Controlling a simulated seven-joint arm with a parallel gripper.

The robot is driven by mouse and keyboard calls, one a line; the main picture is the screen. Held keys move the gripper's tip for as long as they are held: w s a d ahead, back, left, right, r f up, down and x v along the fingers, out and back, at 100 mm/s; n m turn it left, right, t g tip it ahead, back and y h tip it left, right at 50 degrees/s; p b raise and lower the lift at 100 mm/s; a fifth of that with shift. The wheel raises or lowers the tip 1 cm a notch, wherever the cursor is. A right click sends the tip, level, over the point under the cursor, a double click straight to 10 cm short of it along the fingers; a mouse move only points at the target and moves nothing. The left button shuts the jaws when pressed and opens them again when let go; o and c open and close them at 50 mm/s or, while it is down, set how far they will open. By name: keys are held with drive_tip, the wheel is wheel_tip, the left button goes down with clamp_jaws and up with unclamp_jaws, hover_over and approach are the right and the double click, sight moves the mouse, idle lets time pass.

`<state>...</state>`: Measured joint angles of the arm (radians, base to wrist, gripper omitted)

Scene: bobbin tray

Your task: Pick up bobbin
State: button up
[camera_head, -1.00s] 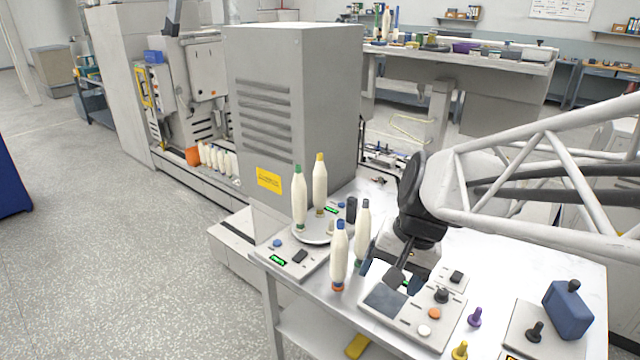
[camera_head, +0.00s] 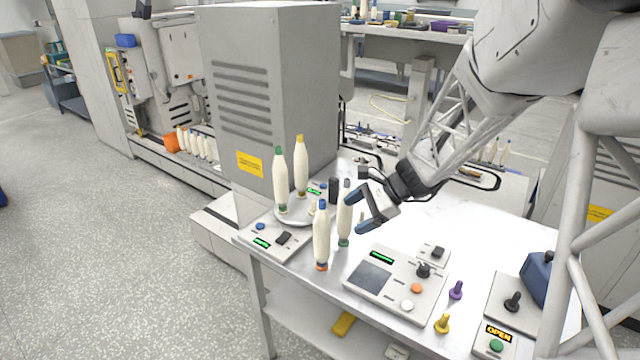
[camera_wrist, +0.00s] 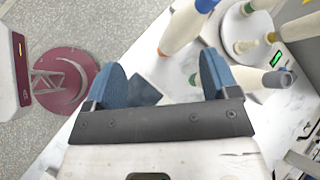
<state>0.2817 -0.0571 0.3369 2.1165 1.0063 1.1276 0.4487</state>
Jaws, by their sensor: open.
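Cream bobbins stand upright on and beside a round plate (camera_head: 296,222). A green-topped one (camera_head: 281,182) and a yellow-topped one (camera_head: 301,168) are at the plate. A blue-topped, orange-based bobbin (camera_head: 321,240) stands on the table in front. A grey-topped, green-based bobbin (camera_head: 344,218) stands to its right. My gripper (camera_head: 366,212) is open and empty, just right of the grey-topped bobbin. In the wrist view, my gripper's blue fingers (camera_wrist: 160,78) are apart. The right finger partly hides the grey-topped bobbin (camera_wrist: 248,77), and the blue-topped bobbin (camera_wrist: 184,28) lies beyond. I cannot tell whether anything touches.
A tall grey cabinet (camera_head: 265,95) stands behind the bobbins. A control panel (camera_head: 397,283) lies in front of my gripper, with a purple knob (camera_head: 456,290) and yellow knob (camera_head: 442,323) to its right. A dark blue box (camera_head: 537,277) is farther right.

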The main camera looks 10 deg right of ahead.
sight(345, 215)
drive_tip(key=w+d+f+m+t+y, duration=0.2)
drive_tip(key=w+d+f+m+t, duration=0.1)
drive_tip(key=w+d+f+m, duration=0.4)
drive_tip(key=w+f, duration=0.2)
drive_tip(key=w, duration=0.1)
drive_tip(key=shift+w+d+t+y, duration=0.15)
drive_tip(key=shift+w+t+y, duration=0.15)
drive_tip(key=shift+w+t, duration=0.1)
drive_tip(key=shift+x, duration=1.3)
drive_tip(key=shift+x, duration=2.6)
drive_tip(key=c, duration=1)
drive_tip(key=shift+c, duration=0.2)
drive_tip(key=shift+r, duration=0.1)
